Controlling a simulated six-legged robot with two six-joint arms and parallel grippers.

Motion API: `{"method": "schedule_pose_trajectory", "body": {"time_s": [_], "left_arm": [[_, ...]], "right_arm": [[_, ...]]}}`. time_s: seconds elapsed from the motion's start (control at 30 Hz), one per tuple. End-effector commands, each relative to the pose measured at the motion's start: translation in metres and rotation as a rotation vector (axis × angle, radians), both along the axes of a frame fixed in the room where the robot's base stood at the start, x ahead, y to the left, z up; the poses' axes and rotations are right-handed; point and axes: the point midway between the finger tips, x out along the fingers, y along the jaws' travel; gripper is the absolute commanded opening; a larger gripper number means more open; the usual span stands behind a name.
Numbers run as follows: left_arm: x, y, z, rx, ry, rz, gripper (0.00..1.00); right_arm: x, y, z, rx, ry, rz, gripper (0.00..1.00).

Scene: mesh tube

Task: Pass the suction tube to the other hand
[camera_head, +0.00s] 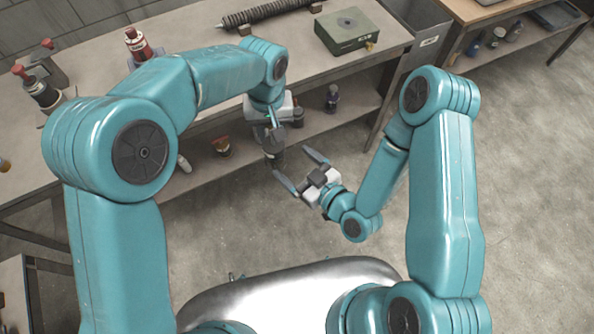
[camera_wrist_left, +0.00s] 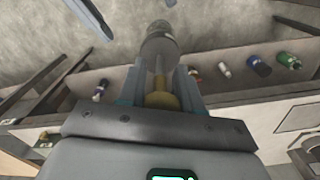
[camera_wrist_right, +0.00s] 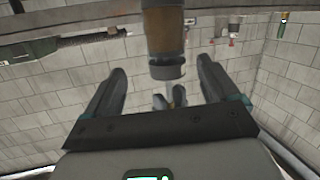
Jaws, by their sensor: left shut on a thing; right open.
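The suction tube (camera_head: 273,156) hangs below my left gripper (camera_head: 270,128) in the head view, a dark, narrow cylinder. In the left wrist view, my left gripper's fingers (camera_wrist_left: 160,88) are shut on the yellowish part of the tube; its grey end (camera_wrist_left: 160,46) points away. My right gripper (camera_head: 294,163) is open, with its fingers toward the tube from the lower right. In the right wrist view, the tube's brown body and grey band (camera_wrist_right: 166,68) show between the spread fingers (camera_wrist_right: 162,78), with no contact visible. One right finger also shows at the left wrist view's top left.
A lower shelf (camera_head: 325,120) holds small bottles. The concrete floor (camera_head: 520,200) at the right is clear.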

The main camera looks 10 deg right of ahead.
Motion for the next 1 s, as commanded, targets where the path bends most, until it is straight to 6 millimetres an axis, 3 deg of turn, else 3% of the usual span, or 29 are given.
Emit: {"method": "schedule_pose_trajectory", "body": {"time_s": [0.17,0.37,1.0], "left_arm": [[0.000,0.000,0.000,0.000,-0.001,0.000,0.00],[0.000,0.000,0.001,0.000,-0.001,0.000,0.00],[0.000,0.000,0.000,0.000,-0.001,0.000,0.00]], "right_arm": [[-0.014,0.002,0.029,0.118,-0.183,-0.017,0.88],[-0.025,0.008,0.014,0.166,-0.131,-0.013,0.88],[0.069,0.057,0.013,0.164,-0.128,-0.017,0.88]]}}
